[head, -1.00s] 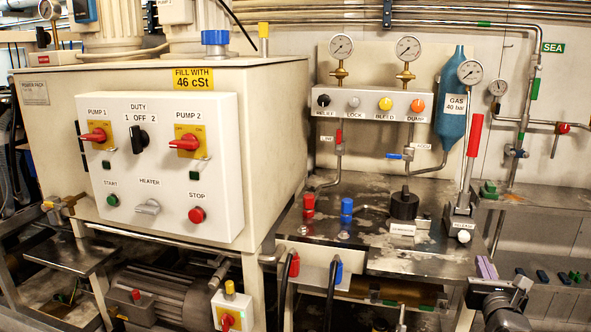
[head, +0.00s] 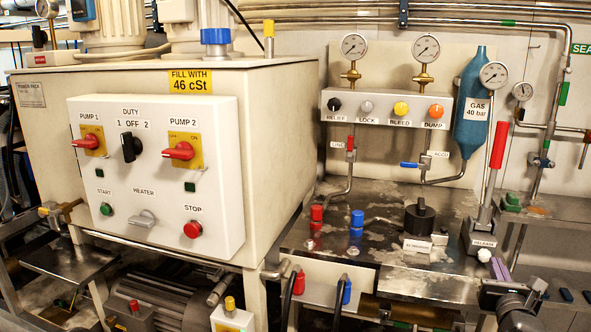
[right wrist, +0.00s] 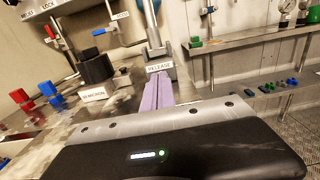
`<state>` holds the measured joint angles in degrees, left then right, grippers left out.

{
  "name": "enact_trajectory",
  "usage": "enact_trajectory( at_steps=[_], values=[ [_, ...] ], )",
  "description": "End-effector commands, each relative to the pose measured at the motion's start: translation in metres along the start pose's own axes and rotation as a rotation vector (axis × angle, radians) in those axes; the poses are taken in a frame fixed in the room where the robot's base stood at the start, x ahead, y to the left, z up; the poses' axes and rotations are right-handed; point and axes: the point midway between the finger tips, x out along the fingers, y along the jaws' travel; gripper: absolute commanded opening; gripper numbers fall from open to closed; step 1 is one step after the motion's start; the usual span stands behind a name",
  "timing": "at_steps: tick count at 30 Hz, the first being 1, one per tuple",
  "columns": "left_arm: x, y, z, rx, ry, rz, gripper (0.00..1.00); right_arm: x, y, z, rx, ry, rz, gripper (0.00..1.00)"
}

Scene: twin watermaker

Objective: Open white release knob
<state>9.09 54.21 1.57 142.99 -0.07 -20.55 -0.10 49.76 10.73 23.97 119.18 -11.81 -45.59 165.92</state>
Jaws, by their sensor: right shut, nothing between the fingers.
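The white release knob (head: 484,255) is a small round white knob in the head view. It sits at the foot of the release block (head: 480,238), below the RELEASE label. My right gripper (head: 499,268) has purple fingers, shut and empty, just right of and slightly below the knob in the picture. I cannot tell whether they touch it. In the right wrist view the purple fingers (right wrist: 158,92) lie together and point at the RELEASE label (right wrist: 160,67). The knob does not show clearly there; the fingers may hide it. My left gripper is not in view.
A tall lever with a red handle (head: 498,145) rises from the release block. A black round knob (head: 419,217) and blue (head: 357,219) and red (head: 316,213) fittings stand on the metal bench to the left. A lower shelf (right wrist: 270,90) lies to the right.

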Motion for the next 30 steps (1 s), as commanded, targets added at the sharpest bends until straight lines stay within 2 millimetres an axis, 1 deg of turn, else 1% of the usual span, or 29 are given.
enact_trajectory(
  at_steps=[7, 9, 15, 19, 30],
  values=[
    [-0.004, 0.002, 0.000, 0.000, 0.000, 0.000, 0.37, 0.029, 0.000, 0.001, 0.002, -0.001, 0.000, 0.00],
    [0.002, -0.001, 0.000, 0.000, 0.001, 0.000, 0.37, 0.038, 0.001, -0.003, 0.001, -0.001, 0.001, 0.00],
    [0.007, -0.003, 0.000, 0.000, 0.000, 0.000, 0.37, 0.055, 0.000, -0.002, 0.000, -0.001, 0.000, 0.00],
    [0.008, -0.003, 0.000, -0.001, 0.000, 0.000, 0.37, 0.059, 0.001, -0.001, -0.001, 0.001, 0.001, 0.00],
    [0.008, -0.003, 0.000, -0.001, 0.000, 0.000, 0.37, 0.059, 0.000, -0.001, -0.001, 0.001, 0.001, 0.00]
  ],
)
